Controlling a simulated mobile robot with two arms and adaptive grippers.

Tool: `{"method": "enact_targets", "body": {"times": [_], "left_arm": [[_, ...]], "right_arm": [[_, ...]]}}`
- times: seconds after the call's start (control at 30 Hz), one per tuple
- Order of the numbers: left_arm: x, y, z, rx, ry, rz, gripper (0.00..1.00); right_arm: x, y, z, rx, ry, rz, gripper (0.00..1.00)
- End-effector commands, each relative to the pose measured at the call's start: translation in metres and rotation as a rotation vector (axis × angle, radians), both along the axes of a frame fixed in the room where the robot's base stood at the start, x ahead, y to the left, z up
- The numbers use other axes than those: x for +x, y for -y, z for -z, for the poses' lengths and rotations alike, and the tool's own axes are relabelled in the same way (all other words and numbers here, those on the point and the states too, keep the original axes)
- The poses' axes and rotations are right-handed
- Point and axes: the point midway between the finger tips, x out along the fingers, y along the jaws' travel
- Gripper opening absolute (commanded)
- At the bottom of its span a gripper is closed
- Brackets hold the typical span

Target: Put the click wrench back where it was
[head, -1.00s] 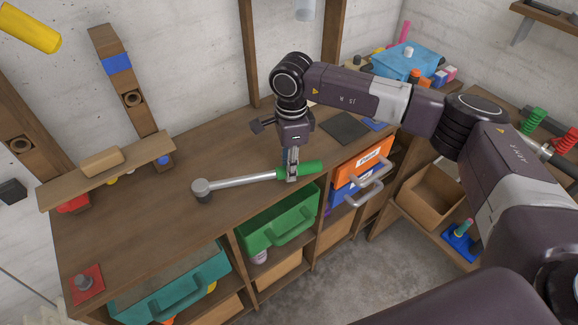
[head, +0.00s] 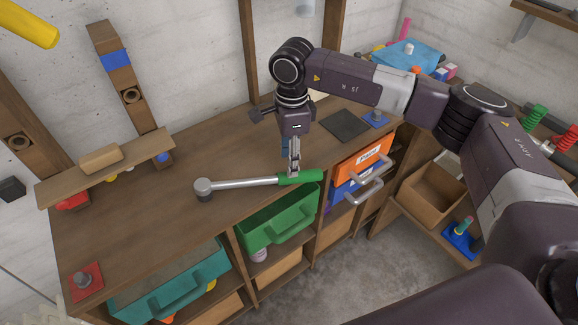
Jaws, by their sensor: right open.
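The click wrench (head: 245,184) has a silver round head, a silver shaft and a green handle. It appears to lie on the wooden workbench (head: 150,220), head to the left, with its handle at the front edge on the right. My right gripper (head: 293,170) points down at the handle, its fingertips at or just behind the handle's far side. It is open; whether a finger touches the handle I cannot tell. My left gripper is not in view.
A red block with a grey knob (head: 84,281) sits at the bench's front left. A dark square pad (head: 346,125) and a blue block with a knob (head: 376,119) lie at the right. Green (head: 279,222), teal (head: 175,285) and orange (head: 363,158) drawers are below. The bench middle is clear.

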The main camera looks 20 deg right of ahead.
Motion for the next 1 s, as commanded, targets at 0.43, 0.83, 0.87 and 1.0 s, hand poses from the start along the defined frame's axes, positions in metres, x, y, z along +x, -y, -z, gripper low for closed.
{"method": "enact_targets", "body": {"times": [0.43, 0.83, 0.87, 1.0], "left_arm": [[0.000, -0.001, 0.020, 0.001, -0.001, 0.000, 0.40], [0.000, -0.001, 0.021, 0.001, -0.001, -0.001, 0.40], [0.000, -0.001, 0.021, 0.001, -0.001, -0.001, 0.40], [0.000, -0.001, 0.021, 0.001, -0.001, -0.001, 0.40]], "right_arm": [[0.000, 0.002, -0.080, 0.000, 0.002, 0.001, 0.41], [0.000, 0.002, -0.088, 0.000, -0.001, 0.001, 0.41], [0.000, 0.002, -0.088, 0.000, 0.000, 0.000, 0.41], [0.000, 0.002, -0.088, 0.000, -0.001, 0.000, 0.41]]}}
